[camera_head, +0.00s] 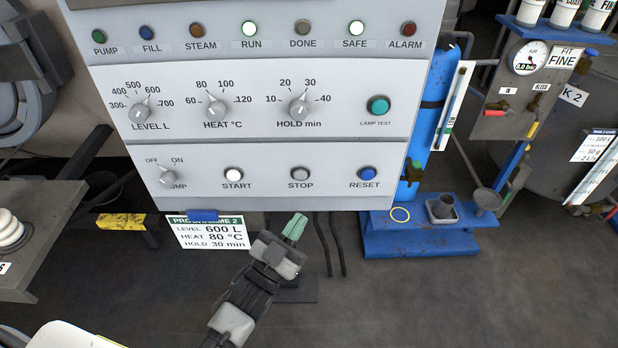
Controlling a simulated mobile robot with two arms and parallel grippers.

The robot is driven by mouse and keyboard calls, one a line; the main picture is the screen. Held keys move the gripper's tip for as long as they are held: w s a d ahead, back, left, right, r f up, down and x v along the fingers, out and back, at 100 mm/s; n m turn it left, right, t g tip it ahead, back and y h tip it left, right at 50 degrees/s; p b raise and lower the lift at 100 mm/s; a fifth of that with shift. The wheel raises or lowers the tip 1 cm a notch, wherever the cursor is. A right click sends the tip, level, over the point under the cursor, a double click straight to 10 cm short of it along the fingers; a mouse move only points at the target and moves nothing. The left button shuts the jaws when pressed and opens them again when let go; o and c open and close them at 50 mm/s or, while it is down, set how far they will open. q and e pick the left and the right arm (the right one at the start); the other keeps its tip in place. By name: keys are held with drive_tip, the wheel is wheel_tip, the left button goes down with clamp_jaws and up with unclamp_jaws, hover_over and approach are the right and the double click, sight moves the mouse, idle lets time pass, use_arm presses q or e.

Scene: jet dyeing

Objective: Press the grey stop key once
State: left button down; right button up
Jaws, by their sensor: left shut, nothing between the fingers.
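The grey stop key (300,174) is a round button above the label STOP, in the bottom row of the pale control panel (260,148). The white start key (233,174) is to its left and the blue reset key (369,173) to its right. My left gripper (294,226) has green fingertips and is shut and empty. In the picture it is just below the panel's lower edge, under the stop key and apart from it. The RUN and SAFE lamps are lit bright. My right gripper is not in view.
A programme card (210,232) hangs under the panel, left of my left gripper. Dark cables (328,245) hang to its right. A blue stand (420,236) with a small cup is at the right. A pump switch (168,176) is at the panel's lower left.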

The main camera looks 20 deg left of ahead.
sight(300, 174)
use_arm(q)
drive_tip(key=shift+r+h, duration=0.3)
drive_tip(key=shift+r, duration=0.05)
drive_tip(key=w+a+b, duration=0.2)
drive_tip(key=w+b, duration=0.1)
drive_tip(key=w, duration=0.5)
drive_tip(key=shift+w+a, duration=0.2)
idle(1.4)
drive_tip(key=shift+w, duration=0.1)
idle(0.6)
drive_tip(key=shift+w+a, duration=0.15)
drive_tip(key=shift+w, duration=0.15)
